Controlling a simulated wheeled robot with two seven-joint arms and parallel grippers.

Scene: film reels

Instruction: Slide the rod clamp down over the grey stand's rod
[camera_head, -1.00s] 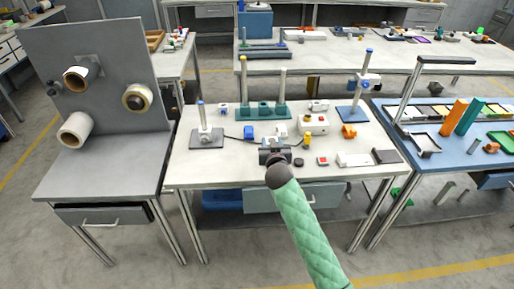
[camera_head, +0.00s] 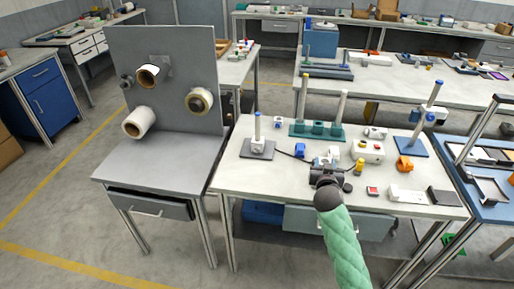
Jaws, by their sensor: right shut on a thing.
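The grey stand (camera_head: 257,152) is a flat dark grey plate at the left of the white table. My left gripper is out of view.
A teal base (camera_head: 318,132) with upright posts stands at the back. A blue stand (camera_head: 411,147) with a rod is at the right. A blue piece (camera_head: 299,150), a yellow piece (camera_head: 359,167) and an orange piece (camera_head: 404,164) lie around. A dark cable runs from the grey stand.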

